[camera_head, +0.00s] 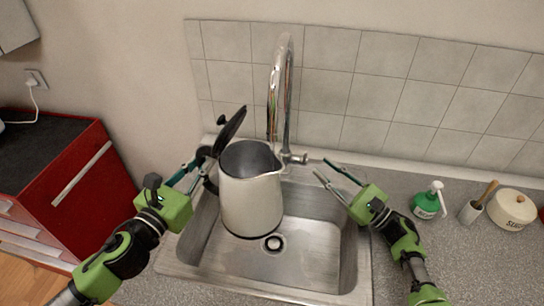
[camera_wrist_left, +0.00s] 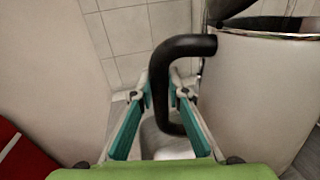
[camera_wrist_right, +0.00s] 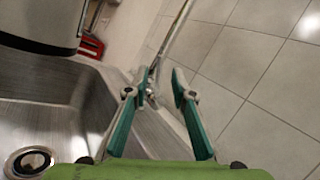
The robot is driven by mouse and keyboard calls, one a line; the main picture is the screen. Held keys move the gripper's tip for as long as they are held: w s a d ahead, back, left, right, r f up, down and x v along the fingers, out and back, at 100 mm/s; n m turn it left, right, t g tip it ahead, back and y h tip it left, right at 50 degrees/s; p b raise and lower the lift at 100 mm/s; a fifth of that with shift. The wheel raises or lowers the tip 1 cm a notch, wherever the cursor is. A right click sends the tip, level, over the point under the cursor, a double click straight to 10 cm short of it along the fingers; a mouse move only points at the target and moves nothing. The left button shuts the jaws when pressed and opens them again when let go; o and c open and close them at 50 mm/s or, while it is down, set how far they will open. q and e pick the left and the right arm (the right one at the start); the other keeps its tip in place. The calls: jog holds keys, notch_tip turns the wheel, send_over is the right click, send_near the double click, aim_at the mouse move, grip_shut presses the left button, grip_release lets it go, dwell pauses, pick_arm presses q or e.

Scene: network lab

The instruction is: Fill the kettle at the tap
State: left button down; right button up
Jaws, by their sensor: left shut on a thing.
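The kettle (camera_head: 252,195) is white with a black handle and its black lid (camera_head: 231,130) stands open. It is upright over the sink (camera_head: 315,250), its open top beside and just below the tap (camera_head: 276,95). My left gripper (camera_head: 203,170) is shut on the kettle handle (camera_wrist_left: 185,47), which passes between its fingers in the left wrist view. My right gripper (camera_head: 326,167) is open and empty, its fingertips close to the tap lever (camera_head: 298,158). In the right wrist view, the lever (camera_wrist_right: 149,88) shows near the fingertips; contact cannot be told. No water stream is visible.
A green soap bottle (camera_head: 427,203), a cup with a brush (camera_head: 472,211) and a cream pot (camera_head: 512,208) stand on the counter to the right. A tiled wall (camera_head: 400,95) rises behind the tap. A red cabinet (camera_head: 75,180) is at left.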

aim_at(304, 157)
jog(key=shift+c, duration=0.7)
grip_shut()
jog(key=s+d+m+h, duration=0.1)
jog(key=s+d+m, duration=0.15)
jog(key=m, duration=0.75)
jog(key=s+d+m, duration=0.1)
jog(key=s+m, duration=0.2)
jog(key=m, duration=0.7)
pick_arm(q)
jog(key=a, duration=0.2)
jog(key=s+a, duration=0.1)
jog(key=a, duration=0.1)
jog(key=shift+s+r, duration=0.1)
jog(key=shift+r, duration=0.15)
pick_arm(e)
jog(key=x, duration=1)
jog(key=shift+f, duration=0.2)
